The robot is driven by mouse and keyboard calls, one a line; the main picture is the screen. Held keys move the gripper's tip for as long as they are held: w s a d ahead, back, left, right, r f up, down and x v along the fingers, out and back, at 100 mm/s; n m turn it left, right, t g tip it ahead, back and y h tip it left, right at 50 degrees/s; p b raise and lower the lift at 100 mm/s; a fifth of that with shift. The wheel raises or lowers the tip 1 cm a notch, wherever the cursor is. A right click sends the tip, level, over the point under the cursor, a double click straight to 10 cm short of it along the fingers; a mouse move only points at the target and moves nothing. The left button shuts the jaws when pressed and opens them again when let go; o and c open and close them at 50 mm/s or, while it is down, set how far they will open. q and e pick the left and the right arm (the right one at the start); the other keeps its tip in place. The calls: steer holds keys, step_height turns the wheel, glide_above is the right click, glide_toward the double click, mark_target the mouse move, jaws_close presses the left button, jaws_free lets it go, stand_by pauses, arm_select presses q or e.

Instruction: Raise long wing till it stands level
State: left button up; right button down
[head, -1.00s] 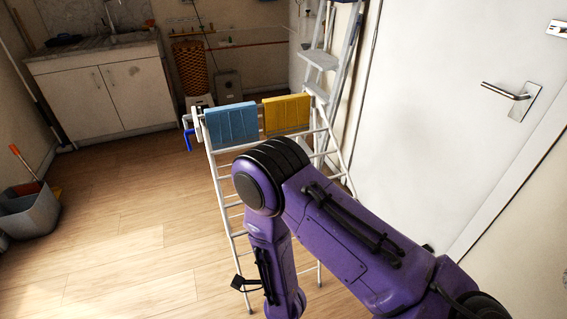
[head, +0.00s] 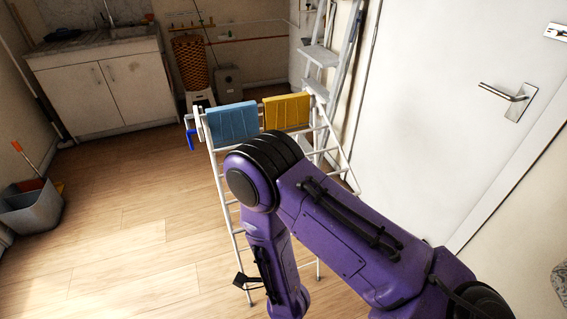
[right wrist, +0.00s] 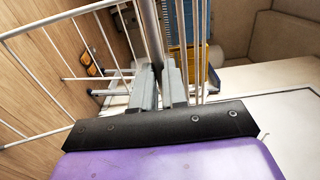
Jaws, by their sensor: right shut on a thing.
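A white wire drying rack (head: 228,193) stands in the middle of the head view. Its barred long wing shows in the right wrist view (right wrist: 65,85) as a tube frame with thin rods; in the head view my arm covers much of it, so I cannot tell its exact angle. My right gripper (right wrist: 160,82) is shut on a tube of the wing, which runs up between the fingers. In the head view the purple right arm hides this gripper. My left gripper is not in view.
A blue cloth (head: 232,123) and a yellow cloth (head: 286,112) hang over the rack's top. A grey stepladder (head: 318,57) stands behind it, a white door (head: 450,100) to the right. A grey bucket (head: 30,208) is far left; the wooden floor between is clear.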

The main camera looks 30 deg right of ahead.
steer(key=shift+s+a+r+p, duration=0.1)
steer(key=shift+s+r+p, duration=0.25)
steer(key=shift+r+p, duration=0.5)
steer(key=shift+s+a+r+p, duration=0.1)
steer(key=shift+s+r+p, duration=0.25)
steer(key=shift+r+p, duration=0.4)
steer(key=shift+s+a+r+p, duration=0.1)
steer(key=shift+s+r+p, duration=0.4)
steer(key=shift+r, duration=0.55)
steer(key=shift+w, duration=0.15)
steer(key=shift+s+r+p, duration=0.2)
steer(key=shift+r+p, duration=0.65)
steer(key=shift+r, duration=0.05)
steer(key=shift+s+r+p, duration=0.15)
steer(key=shift+r+p, duration=0.7)
steer(key=shift+r, duration=0.1)
steer(key=shift+s+r+p, duration=0.2)
steer(key=shift+r+p, duration=0.65)
steer(key=shift+r, duration=0.05)
steer(key=c, duration=1.9)
jaws_free()
steer(key=shift+s+a+r+p, duration=0.1)
steer(key=shift+r+p, duration=1.1)
steer(key=shift+r, duration=0.15)
jaws_close()
